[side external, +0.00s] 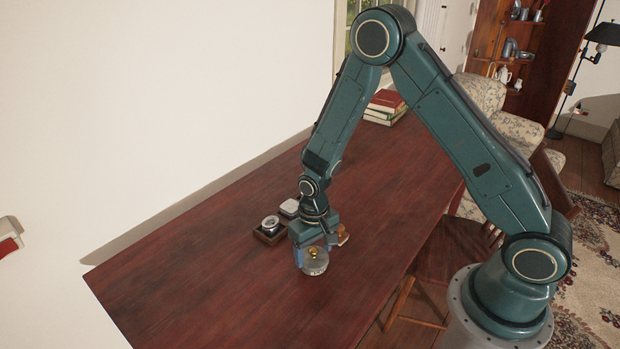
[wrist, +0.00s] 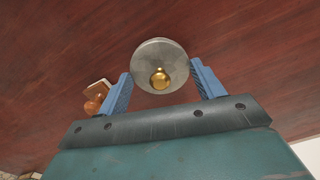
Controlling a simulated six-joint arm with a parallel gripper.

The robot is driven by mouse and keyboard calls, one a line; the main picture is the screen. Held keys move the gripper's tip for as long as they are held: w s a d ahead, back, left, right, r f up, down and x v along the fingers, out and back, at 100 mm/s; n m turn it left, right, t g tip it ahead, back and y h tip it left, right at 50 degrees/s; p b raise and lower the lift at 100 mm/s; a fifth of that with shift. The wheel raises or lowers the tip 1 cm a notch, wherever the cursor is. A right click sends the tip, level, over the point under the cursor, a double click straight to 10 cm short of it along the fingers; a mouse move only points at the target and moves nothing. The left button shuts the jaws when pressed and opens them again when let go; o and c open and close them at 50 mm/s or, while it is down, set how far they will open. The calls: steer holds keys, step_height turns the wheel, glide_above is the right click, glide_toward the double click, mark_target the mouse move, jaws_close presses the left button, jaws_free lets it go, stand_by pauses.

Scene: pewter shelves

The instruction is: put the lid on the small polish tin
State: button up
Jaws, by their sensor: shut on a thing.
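A round grey lid (wrist: 152,56) with a brass knob (wrist: 160,78) lies between the two blue fingers of my gripper (wrist: 160,70) in the wrist view. The fingertips are at opposite sides of its rim, and my gripper is shut on it. In the side view my gripper (side external: 314,258) is low over the table, and the brass knob shows between the fingers. A small pale grey tin (side external: 316,268) with dark marks on its side shows directly under the knob. I cannot tell whether the lid is seated on the tin or just above it.
A dark square tray (side external: 268,239) holding a round pale item stands left of my gripper, with a white-topped item (side external: 290,207) behind it. A wooden-handled object (side external: 342,235) is close on the right. Books (side external: 384,106) are stacked far back. The table's front left is clear.

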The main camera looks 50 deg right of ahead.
stand_by(0.3)
steer(key=o, duration=1)
steer(key=shift+o, duration=0.2)
steer(key=shift+r, duration=0.15)
step_height(320, 180, up, 14)
steer(key=shift+f, duration=0.25)
stand_by(0.3)
